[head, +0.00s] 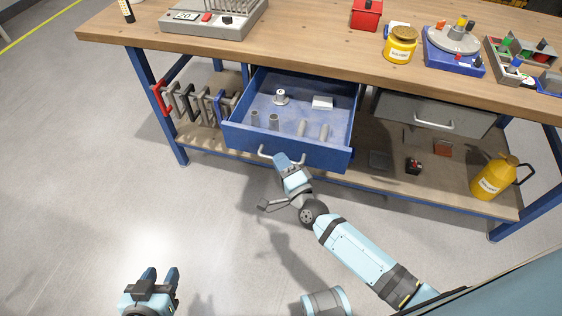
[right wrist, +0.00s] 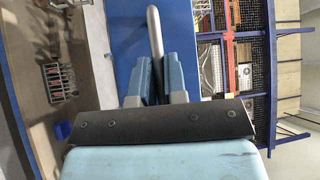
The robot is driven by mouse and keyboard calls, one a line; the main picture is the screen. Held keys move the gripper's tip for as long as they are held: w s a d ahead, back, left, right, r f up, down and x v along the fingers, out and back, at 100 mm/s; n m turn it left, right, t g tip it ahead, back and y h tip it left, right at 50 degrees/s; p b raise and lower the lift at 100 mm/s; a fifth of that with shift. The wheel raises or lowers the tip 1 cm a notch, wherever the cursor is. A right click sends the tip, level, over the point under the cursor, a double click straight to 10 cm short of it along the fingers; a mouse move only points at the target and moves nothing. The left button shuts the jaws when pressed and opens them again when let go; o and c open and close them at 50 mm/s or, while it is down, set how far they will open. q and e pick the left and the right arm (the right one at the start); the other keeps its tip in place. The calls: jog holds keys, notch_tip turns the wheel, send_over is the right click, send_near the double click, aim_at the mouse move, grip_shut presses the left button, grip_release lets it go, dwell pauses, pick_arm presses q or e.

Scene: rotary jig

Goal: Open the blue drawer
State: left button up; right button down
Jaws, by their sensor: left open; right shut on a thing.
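The blue drawer (head: 240,137) under the workbench is pulled well out, and its inside shows. Several small grey and white parts stand or lie in it. My right gripper (head: 283,160) is shut on the drawer's handle (head: 265,152) at the front. In the right wrist view the fingers (right wrist: 161,80) close around the metal handle bar (right wrist: 154,28), with the blue drawer front (right wrist: 128,45) behind it. My left gripper (head: 160,277) is open and empty, low over the floor at the bottom left, well apart from the drawer.
The wooden workbench top (head: 300,45) carries a grey device (head: 212,18), a yellow jar (head: 400,44) and a blue rotary jig (head: 455,50). A grey drawer (head: 435,116) beside the blue one is closed. Clamps (head: 195,104) hang at left; a yellow can (head: 494,178) stands on the lower shelf. Floor in front is clear.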

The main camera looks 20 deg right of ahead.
dwell(0.4)
jog(key=c, duration=1.2)
grip_release()
pick_arm(q)
jog(key=shift+r, duration=0.1)
pick_arm(e)
jog(key=shift+o, duration=0.2)
jog(key=shift+r, duration=0.1)
